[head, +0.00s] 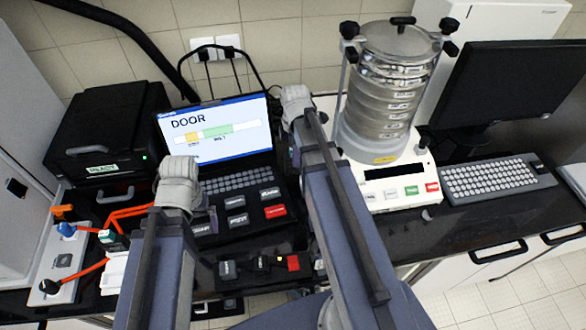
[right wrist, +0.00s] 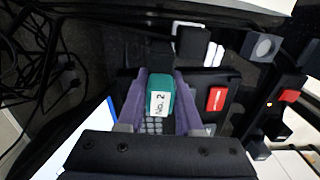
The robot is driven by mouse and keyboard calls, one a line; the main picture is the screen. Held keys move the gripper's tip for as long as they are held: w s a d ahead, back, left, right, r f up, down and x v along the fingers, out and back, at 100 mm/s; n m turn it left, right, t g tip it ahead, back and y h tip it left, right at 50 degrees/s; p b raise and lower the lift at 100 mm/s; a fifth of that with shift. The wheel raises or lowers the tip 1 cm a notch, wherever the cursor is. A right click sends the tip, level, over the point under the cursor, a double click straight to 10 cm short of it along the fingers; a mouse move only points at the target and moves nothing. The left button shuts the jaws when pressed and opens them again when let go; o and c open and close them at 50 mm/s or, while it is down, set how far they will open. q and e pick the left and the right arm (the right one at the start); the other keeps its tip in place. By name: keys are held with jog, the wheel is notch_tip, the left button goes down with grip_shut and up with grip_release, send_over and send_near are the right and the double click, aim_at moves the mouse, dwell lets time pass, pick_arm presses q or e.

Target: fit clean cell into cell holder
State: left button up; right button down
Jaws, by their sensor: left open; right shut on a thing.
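A teal cell (right wrist: 160,92) with a white label reading "No. 2" is between the purple fingers of my right gripper (right wrist: 160,103). The gripper is shut on it above the black keypad area. A black block lies just beyond the cell; I cannot tell if they touch. In the head view my right gripper (head: 297,150) is at the laptop's right edge, its fingers and the cell hidden behind the arm. My left gripper (head: 203,214) is by the laptop's left front, mostly hidden by its wrist; it is open. I cannot make out the cell holder for certain.
The laptop (head: 215,125) shows "DOOR". A black box (head: 105,135) marked READY stands left, with orange hoses (head: 125,212) in front. The sieve shaker (head: 385,90) stands close right of my right arm. A keyboard (head: 490,180) lies further right.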

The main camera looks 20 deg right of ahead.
pick_arm(q)
notch_tip(320, 180, down, 4)
jog(key=b, duration=0.3)
jog(key=shift+r+b, duration=0.15)
jog(key=shift+b, duration=0.15)
pick_arm(e)
notch_tip(320, 180, down, 4)
jog(key=shift+r, duration=0.15)
pick_arm(q)
jog(key=shift+f, duration=0.2)
pick_arm(e)
jog(key=shift+f, duration=0.2)
pick_arm(q)
jog(key=shift+r, duration=0.1)
pick_arm(e)
jog(key=c, duration=0.6)
grip_release()
jog(key=shift+r, duration=0.1)
notch_tip(320, 180, up, 12)
jog(key=p, duration=1.2)
jog(key=shift+r, duration=0.2)
pick_arm(q)
notch_tip(320, 180, up, 12)
jog(key=shift+r, duration=0.15)
pick_arm(e)
jog(key=shift+f, duration=0.1)
